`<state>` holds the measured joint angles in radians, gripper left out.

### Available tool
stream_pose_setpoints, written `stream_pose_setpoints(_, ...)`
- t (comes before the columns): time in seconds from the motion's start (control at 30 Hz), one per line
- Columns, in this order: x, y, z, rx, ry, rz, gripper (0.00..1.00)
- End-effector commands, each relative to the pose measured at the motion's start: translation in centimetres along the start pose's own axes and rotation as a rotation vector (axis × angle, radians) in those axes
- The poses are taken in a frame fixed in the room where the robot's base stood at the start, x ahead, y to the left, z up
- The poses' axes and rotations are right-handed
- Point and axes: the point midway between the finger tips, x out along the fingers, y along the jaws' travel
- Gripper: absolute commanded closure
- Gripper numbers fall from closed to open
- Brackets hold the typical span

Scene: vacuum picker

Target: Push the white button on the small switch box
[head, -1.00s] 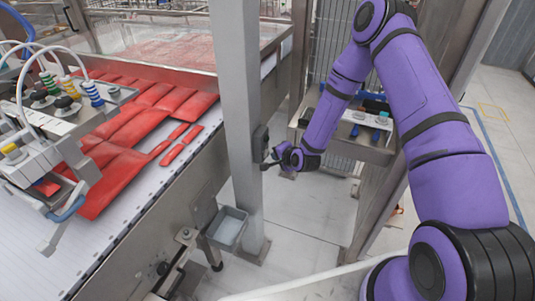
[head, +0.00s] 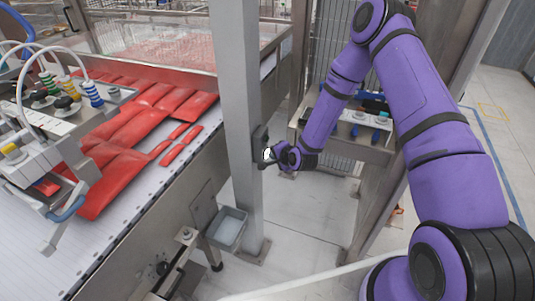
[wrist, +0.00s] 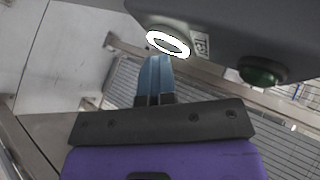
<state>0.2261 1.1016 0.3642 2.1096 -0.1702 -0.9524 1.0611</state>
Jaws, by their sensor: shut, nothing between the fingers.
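The small switch box (head: 260,138) is dark grey and fixed to the side of the grey post. In the wrist view the box (wrist: 235,35) fills the top. Its white button (wrist: 167,42) shows as a bright white ring with a grey centre, and it also shows as a bright spot in the head view (head: 267,153). A dark green button (wrist: 261,72) sits to its right. My gripper (wrist: 157,60) is shut and empty, its blue fingertips right at the lower edge of the white button. I cannot tell whether they touch it.
The grey post (head: 238,90) stands beside the conveyor (head: 150,205) with red packs (head: 115,165). A small grey bin (head: 228,228) hangs low on the post. A metal table (head: 375,153) with small items is behind my arm. Open floor (head: 310,215) lies below my gripper.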

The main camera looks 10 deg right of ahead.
Motion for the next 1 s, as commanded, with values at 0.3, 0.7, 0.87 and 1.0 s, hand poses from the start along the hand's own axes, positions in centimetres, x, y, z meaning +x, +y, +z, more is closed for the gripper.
stream_pose_setpoints(0.3, -0.5, 0.3, -0.1, 0.0, -0.005, -0.002, 1.0)
stream_pose_setpoints(0.7, -1.4, 1.0, -1.0, 0.001, 0.0, 0.0, 1.0)
stream_pose_setpoints(0.87, -2.4, 1.8, -1.7, 0.001, -0.001, 0.0, 1.0)
stream_pose_setpoints(1.0, -3.2, 2.4, -2.3, 0.001, -0.001, 0.0, 1.0)
